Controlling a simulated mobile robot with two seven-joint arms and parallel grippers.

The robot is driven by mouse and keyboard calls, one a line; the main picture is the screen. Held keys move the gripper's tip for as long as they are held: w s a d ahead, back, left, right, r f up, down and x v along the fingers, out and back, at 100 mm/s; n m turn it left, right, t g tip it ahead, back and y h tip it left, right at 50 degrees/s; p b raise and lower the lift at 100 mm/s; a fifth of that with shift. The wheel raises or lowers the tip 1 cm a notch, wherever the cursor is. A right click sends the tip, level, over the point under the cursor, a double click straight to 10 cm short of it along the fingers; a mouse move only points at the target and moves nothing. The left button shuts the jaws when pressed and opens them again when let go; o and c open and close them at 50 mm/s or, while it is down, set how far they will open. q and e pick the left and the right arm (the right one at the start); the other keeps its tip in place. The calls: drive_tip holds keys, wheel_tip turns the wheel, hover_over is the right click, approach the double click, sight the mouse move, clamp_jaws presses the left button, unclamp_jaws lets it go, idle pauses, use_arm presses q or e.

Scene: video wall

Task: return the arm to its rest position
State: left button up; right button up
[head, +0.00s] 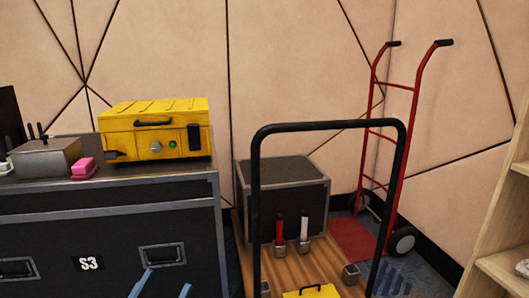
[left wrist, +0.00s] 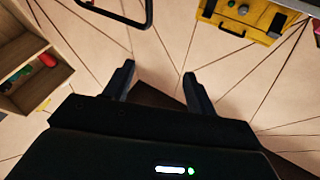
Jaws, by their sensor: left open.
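My left gripper (head: 168,277) shows at the bottom edge of the head view, its two blue-grey fingers apart in front of the black case marked S3 (head: 120,225). In the left wrist view, its dark fingers (left wrist: 158,72) stand apart with nothing between them. The gripper is open and empty. The rest of the left arm is out of the head view. My right gripper is in neither view.
A yellow case (head: 155,130), a pink block (head: 83,167) and a grey box (head: 45,158) stand on the black case. Right of it are a platform cart with a black handle (head: 330,126), a red hand truck (head: 398,140) and a wooden shelf (head: 500,220).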

use_arm(q)
drive_tip(key=s+d+g+h, duration=0.2)
drive_tip(key=s+d+g, duration=0.2)
drive_tip(key=s+d, duration=0.5)
drive_tip(key=s+a+r+n+g+y+p, duration=0.2)
drive_tip(key=a+r+g+y+p, duration=0.3)
drive_tip(key=p, duration=3.2)
wheel_tip(320, 180, up, 5)
drive_tip(key=shift+s+a+f+n+g+y, duration=0.1)
drive_tip(key=shift+s+a+n+g+y, duration=0.25)
drive_tip(key=shift+s+a+g, duration=0.4)
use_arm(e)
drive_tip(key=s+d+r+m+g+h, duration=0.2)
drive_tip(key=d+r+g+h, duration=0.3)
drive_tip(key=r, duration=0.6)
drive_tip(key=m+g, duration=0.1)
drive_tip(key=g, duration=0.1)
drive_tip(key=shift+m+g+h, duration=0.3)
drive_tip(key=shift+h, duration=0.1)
use_arm(q)
drive_tip(key=shift+w+d, duration=0.2)
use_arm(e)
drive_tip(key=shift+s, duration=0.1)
